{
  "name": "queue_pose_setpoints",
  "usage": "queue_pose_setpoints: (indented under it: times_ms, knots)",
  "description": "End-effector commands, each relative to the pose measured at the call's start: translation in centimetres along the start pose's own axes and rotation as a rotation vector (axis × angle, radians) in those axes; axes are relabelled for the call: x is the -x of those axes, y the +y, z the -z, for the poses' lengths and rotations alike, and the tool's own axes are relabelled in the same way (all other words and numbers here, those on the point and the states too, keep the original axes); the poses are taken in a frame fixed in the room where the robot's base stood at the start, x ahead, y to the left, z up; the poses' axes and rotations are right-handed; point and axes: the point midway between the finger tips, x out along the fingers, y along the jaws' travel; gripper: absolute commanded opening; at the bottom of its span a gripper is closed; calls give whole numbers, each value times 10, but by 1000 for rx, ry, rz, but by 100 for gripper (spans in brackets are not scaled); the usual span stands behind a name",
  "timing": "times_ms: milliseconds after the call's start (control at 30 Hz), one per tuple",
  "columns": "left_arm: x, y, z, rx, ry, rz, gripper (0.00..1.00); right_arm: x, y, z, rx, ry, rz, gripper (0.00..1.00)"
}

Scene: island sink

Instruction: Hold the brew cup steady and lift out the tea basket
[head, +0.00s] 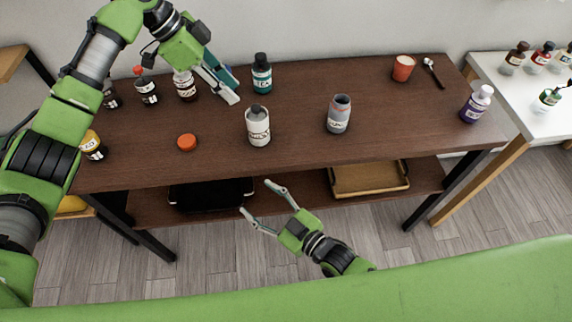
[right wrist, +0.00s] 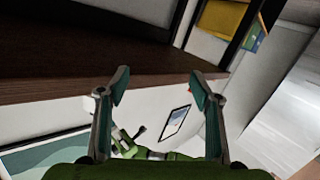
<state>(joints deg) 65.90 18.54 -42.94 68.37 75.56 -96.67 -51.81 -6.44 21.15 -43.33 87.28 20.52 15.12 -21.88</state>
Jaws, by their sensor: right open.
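No separate tea basket can be made out. A small orange-red cup (head: 403,68) stands at the back right. I cannot tell which of these is the brew cup. My left gripper (head: 234,90) is above the back left of the table, apart from both; its finger gap is unclear. My right gripper (head: 256,196) is open and empty, low in front of the table's front edge. Its spread fingers also show in the right wrist view (right wrist: 159,88), with nothing between them.
A white bottle (head: 257,126) and an orange lid (head: 187,142) stand near the front. A teal bottle (head: 262,73) is beside my left gripper. A purple bottle (head: 476,104) is at the right end. A spoon (head: 433,72) lies at the back. The front right is clear.

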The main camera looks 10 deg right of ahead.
Motion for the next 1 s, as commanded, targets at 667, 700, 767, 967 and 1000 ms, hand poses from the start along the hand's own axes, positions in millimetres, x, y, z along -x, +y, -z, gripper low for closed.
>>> queue_pose_setpoints:
  times_ms: [667,700,767,967,1000]
  knots:
    - [0,0,0,0,0,0,28,22,100,73,-249,87,-292,59]
    - [0,0,0,0,0,0,28,19,101,73,-250,87,-293,59]
    - [0,0,0,0,0,0,28,11,104,74,-251,88,-293,59]
    - [0,0,0,0,0,0,28,-26,114,77,-249,89,-292,59]
    - [0,0,0,0,0,0,28,-33,116,77,-248,88,-291,59]
